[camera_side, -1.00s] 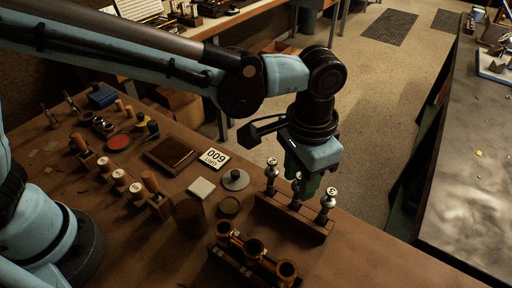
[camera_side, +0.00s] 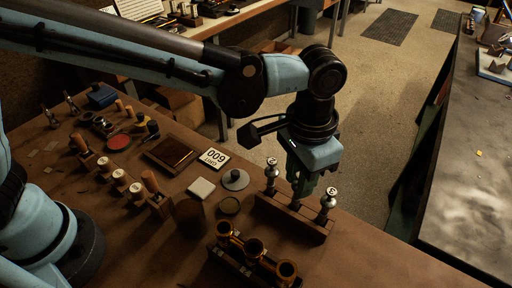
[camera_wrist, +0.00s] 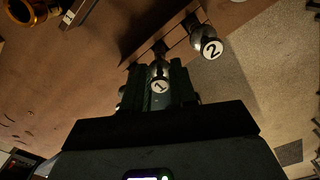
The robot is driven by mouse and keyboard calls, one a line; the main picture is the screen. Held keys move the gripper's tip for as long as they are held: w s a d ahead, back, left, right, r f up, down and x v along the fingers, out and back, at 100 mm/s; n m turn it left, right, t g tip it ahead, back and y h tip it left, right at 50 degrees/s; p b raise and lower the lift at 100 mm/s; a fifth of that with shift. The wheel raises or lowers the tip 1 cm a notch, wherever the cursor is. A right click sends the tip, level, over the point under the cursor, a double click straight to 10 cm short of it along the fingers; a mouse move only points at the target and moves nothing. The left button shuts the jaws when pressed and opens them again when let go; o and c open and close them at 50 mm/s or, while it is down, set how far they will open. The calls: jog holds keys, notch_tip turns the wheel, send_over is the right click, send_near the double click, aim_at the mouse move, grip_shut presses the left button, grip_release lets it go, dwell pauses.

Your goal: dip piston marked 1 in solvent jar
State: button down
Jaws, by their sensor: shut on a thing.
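The piston marked 1 (camera_wrist: 159,78) is between my gripper's fingers, its numbered cap showing in the wrist view. My gripper (camera_side: 303,188) is shut on it, over the middle of the wooden piston rack (camera_side: 283,215). In the side view the fingers mostly hide this piston, and its lower end appears still at the rack. The piston marked 2 (camera_wrist: 208,45) stands beside it in the wrist view. In the side view, other pistons stand at the rack's left end (camera_side: 271,176) and right end (camera_side: 328,201). A dark brown jar (camera_side: 189,217), likely the solvent jar, stands left of the rack.
A brass valve block (camera_side: 255,249) with open tubes lies in front of the rack. A round tin (camera_side: 229,206), a grey disc with a knob (camera_side: 235,180) and a white pad (camera_side: 201,188) are near the jar. Wooden-handled tools (camera_side: 152,184) stand farther left.

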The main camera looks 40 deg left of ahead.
jog(key=shift+r, duration=3.9)
jog(key=s+a+r, duration=0.3)
jog(key=s+a, duration=0.3)
jog(key=a, duration=0.1)
jog(key=s+a+r, duration=0.3)
jog(key=s+a, duration=0.4)
jog(key=shift+s+a, duration=0.2)
jog(key=shift+s, duration=0.05)
jog(key=shift+f, duration=0.15)
notch_tip(320, 180, down, 12)
jog(key=shift+r, duration=0.25)
jog(key=shift+f, duration=0.25)
dwell(1.3)
